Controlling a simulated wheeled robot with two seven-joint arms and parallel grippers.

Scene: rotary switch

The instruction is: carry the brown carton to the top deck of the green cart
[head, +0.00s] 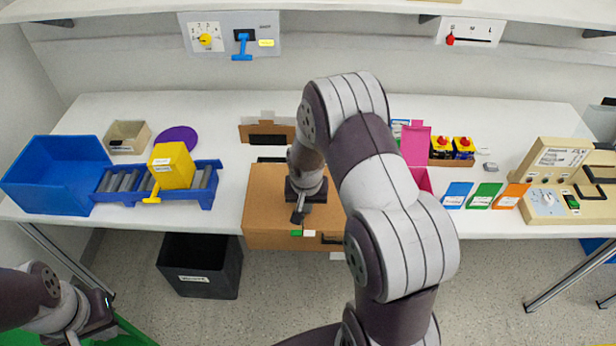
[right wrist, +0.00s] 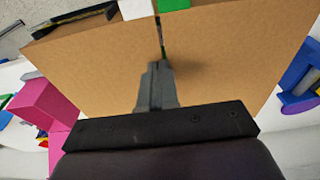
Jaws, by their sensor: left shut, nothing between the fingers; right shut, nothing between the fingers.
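The brown carton (head: 268,195) sits at the front edge of the table, and its front face shows below the edge. Its top with a centre seam fills much of the right wrist view (right wrist: 90,75). My right gripper (head: 298,216) is shut and empty over the carton's top; its fingers (right wrist: 156,75) point along the seam, and I cannot tell whether they touch it. My left gripper (head: 108,308) is shut at the lower left, away from the carton. A green surface (head: 135,334), probably the green cart, shows beside it, mostly out of view.
A blue bin (head: 55,175) and a blue roller stand (head: 205,190) with a yellow box (head: 172,165) are left of the carton. A pink holder (head: 416,145) stands right of it, partly behind my right arm. A black bin (head: 200,268) is on the floor below.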

